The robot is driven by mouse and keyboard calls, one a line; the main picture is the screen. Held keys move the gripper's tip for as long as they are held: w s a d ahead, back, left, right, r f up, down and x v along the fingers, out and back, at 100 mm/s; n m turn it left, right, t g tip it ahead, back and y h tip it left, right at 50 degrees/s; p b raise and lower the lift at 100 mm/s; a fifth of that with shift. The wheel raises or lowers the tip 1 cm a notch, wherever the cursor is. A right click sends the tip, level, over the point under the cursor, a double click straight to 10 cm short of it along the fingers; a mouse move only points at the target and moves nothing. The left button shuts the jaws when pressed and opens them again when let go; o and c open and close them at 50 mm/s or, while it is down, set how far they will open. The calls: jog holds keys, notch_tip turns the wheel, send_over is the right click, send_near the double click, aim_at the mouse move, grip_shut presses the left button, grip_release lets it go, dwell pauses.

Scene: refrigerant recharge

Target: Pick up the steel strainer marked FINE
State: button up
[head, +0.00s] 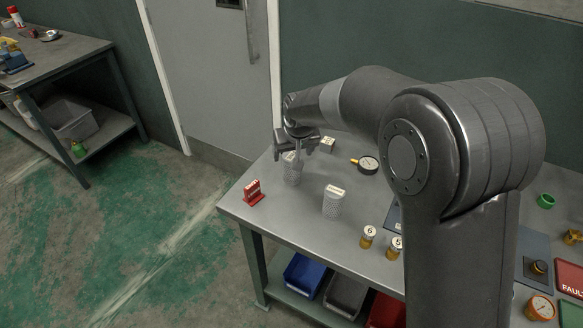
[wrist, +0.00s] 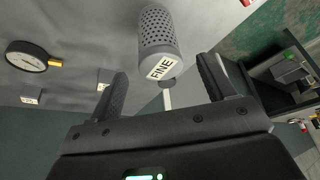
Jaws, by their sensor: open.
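In the wrist view the steel strainer marked FINE (wrist: 158,38) is a grey perforated cup with a pale label.
The metal table (head: 285,218) also holds a red sign (head: 253,193), a grey labelled block (head: 327,145), a dial gauge (head: 368,165) and amber jars (head: 367,237). My arm hides part of the table's right side. Blue and grey bins (head: 304,274) sit on the shelf below.

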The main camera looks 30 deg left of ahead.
jog(key=shift+x, duration=3.2)
jog(key=shift+c, duration=0.6)
jog(key=c, duration=1.1)
